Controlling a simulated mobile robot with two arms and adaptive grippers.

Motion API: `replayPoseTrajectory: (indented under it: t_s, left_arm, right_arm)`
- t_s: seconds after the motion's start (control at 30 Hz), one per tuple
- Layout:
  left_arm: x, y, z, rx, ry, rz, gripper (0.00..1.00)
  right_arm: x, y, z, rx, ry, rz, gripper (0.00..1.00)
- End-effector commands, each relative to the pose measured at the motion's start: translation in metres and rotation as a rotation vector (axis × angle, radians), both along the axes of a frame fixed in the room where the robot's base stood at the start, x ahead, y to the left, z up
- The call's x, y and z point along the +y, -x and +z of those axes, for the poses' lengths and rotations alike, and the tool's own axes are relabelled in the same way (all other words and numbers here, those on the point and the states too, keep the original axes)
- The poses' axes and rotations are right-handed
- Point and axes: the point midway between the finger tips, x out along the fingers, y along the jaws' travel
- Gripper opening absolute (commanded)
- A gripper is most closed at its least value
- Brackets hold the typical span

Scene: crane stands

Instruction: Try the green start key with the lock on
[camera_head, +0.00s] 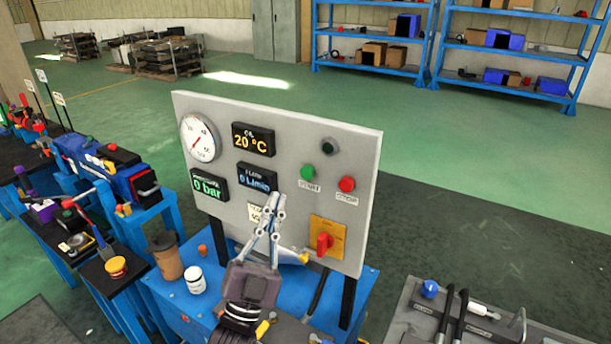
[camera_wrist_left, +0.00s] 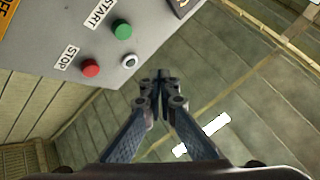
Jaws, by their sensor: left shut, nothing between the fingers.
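The green start key (camera_head: 307,172) is on the grey upright panel (camera_head: 290,118), above its START label. It also shows in the left wrist view (camera_wrist_left: 122,28). My left gripper (camera_head: 278,197) is shut and empty, in front of the panel, left of and lower than the green key in the head view. In the wrist view its closed fingertips (camera_wrist_left: 162,77) are right of the green key and apart from it. A red switch (camera_head: 325,242) sits on a yellow plate low on the panel. I cannot tell whether a lock is on it. My right gripper is not in view.
The red stop key (camera_head: 346,184) and a dark round lamp (camera_head: 330,146) are near the green key. A gauge (camera_head: 200,138) and displays fill the panel's left. A brown cup (camera_head: 168,258) and white jar (camera_head: 195,280) stand on the blue bench. A grey tool board (camera_head: 400,325) is at right.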

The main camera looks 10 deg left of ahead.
Motion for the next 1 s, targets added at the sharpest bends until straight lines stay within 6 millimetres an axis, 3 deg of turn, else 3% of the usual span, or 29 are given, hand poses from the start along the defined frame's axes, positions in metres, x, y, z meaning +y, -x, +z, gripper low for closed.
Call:
replayPoseTrajectory:
  t_s: [0.5, 1.0]
  left_arm:
    - [-0.025, -0.061, -0.002, -0.001, 0.000, 0.000, 0.00]
    - [-0.028, -0.068, 0.000, 0.000, -0.001, -0.001, 0.00]
  right_arm:
    - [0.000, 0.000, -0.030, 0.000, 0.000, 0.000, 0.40]
    - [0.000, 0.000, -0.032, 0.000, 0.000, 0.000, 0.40]
